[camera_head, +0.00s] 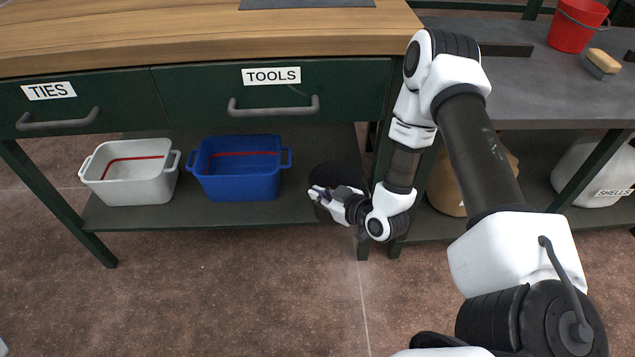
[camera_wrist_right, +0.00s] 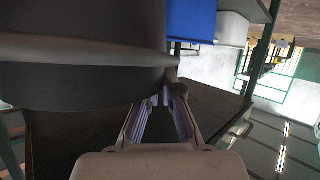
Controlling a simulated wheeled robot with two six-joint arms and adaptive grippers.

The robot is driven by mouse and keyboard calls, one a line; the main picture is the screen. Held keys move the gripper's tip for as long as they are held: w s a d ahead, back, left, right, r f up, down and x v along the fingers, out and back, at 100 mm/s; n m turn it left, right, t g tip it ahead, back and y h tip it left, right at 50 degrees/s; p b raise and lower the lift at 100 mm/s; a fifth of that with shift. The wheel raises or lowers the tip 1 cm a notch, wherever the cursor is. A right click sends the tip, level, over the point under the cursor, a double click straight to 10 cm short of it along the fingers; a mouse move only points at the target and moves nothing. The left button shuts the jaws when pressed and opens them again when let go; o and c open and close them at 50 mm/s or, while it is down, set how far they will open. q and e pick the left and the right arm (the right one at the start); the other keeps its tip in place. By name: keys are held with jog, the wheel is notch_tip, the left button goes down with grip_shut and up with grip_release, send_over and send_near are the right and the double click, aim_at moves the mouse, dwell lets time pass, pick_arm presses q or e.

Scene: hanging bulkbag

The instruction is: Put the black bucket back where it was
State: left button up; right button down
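The black bucket (camera_head: 344,177) stands low at the right end of the lower shelf in the head view, partly hidden behind my right gripper. In the right wrist view the bucket (camera_wrist_right: 85,80) is a large dark shape filling the upper left, with a pale rim band across it. My right gripper (camera_head: 322,194) is at the bucket's near side. In the wrist view its two fingers (camera_wrist_right: 165,98) reach up to the bucket's rim, near a small lug. Whether they grip the rim or only sit beside it cannot be told. My left gripper is not in view.
A blue bin (camera_head: 240,186) and a white bin (camera_head: 131,190) stand left of the bucket on the lower shelf (camera_head: 200,215). The bench's drawers (camera_head: 272,100) hang above. A table leg (camera_head: 363,240) is close to my right gripper. A brown sack (camera_head: 448,195) stands right.

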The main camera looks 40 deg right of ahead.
aim_at(317, 180)
jog(key=w+d, duration=0.1)
jog(key=w, duration=0.1)
jog(key=w+d+b, duration=0.1)
jog(key=w, duration=0.1)
jog(key=w+d+b, duration=0.1)
jog(key=w, duration=0.1)
jog(key=shift+d, duration=0.35)
jog(key=shift+w+d, duration=0.3)
jog(key=shift+w, duration=0.2)
notch_tip(317, 180, down, 4)
jog(key=b, duration=0.3)
jog(key=shift+s+r, duration=0.1)
jog(key=shift+r, duration=0.2)
jog(key=shift+f, duration=0.15)
jog(key=c, duration=1.3)
grip_release()
